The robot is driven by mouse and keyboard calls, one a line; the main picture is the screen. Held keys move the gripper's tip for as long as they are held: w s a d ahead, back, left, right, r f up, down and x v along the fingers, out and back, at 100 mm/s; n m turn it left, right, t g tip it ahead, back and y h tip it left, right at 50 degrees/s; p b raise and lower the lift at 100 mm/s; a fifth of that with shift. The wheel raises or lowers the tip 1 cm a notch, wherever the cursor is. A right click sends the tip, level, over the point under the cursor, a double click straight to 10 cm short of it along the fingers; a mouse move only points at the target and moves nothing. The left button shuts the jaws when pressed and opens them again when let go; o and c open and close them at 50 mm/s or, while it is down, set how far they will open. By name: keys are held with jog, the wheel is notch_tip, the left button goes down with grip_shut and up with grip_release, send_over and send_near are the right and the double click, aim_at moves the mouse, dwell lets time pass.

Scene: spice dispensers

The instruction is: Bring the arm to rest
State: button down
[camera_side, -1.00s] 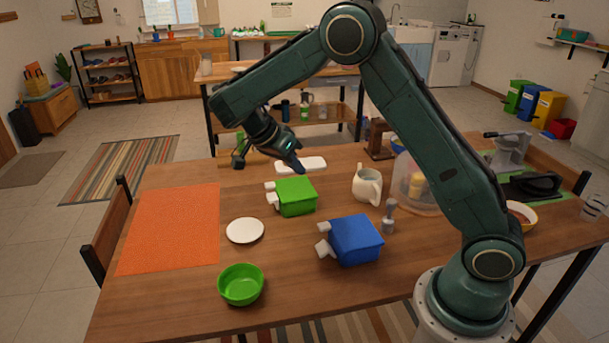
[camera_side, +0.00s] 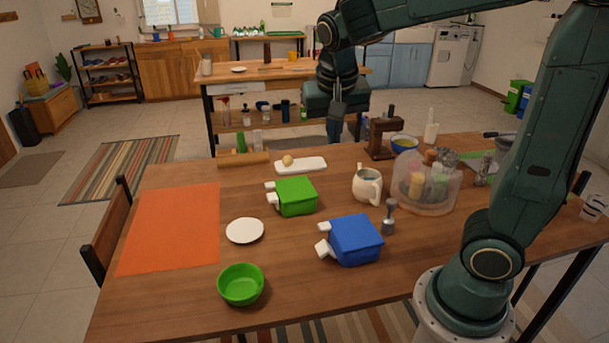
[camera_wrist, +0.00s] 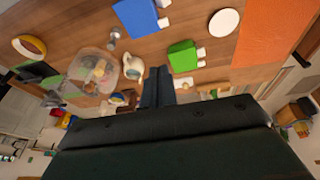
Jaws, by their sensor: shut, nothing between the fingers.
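My gripper (camera_side: 334,130) points down above the far edge of the table, behind the white tray and left of the brown wooden stand. Its fingers are together and hold nothing. In the wrist view my gripper (camera_wrist: 158,88) also shows closed, with the table beyond it. The green dispenser (camera_side: 296,195) and the blue dispenser (camera_side: 356,240) stand on the table, apart from my gripper. Both also show in the wrist view, green (camera_wrist: 181,55) and blue (camera_wrist: 137,17).
On the table are a white plate (camera_side: 245,230), green bowl (camera_side: 240,284), cream pitcher (camera_side: 366,186), clear container (camera_side: 437,194), white tray (camera_side: 312,165) with a small round item, and wooden stand (camera_side: 381,137). An orange mat (camera_side: 170,228) covers the left.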

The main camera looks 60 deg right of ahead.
jog(key=s+a+n+t+y, duration=0.1)
jog(key=s+a+n+t, duration=0.1)
jog(key=s+n, duration=0.3)
jog(key=s+a+n+t+y, duration=0.2)
jog(key=s+a+n, duration=0.2)
jog(key=s, duration=0.4)
jog(key=shift+s+a+n, duration=0.25)
jog(key=shift+a+n, duration=0.15)
jog(key=shift+r, duration=0.1)
